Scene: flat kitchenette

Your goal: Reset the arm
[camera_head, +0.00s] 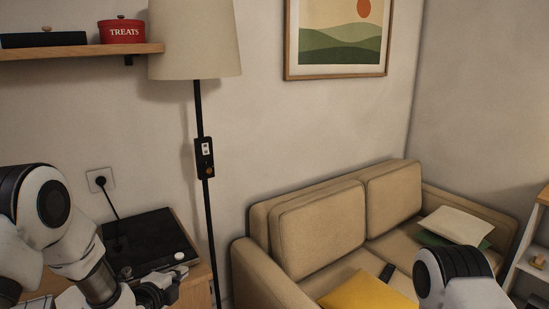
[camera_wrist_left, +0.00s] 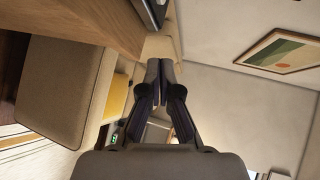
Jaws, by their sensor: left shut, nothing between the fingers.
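My left arm comes in from the left in the head view, with its gripper (camera_head: 158,289) low beside a wooden cabinet. In the left wrist view the left gripper (camera_wrist_left: 160,66) has its two dark fingers together, with nothing between them. Part of my right arm shows at the bottom right of the head view, but its gripper is out of the picture.
A record-player-like black box (camera_head: 150,243) sits on the wooden cabinet (camera_head: 196,288) near my left gripper. A floor lamp (camera_head: 201,115) stands behind it. A beige sofa (camera_head: 318,232) with a yellow cushion (camera_head: 367,292) fills the right. A shelf (camera_head: 80,51) holds a red treats tin (camera_head: 122,32).

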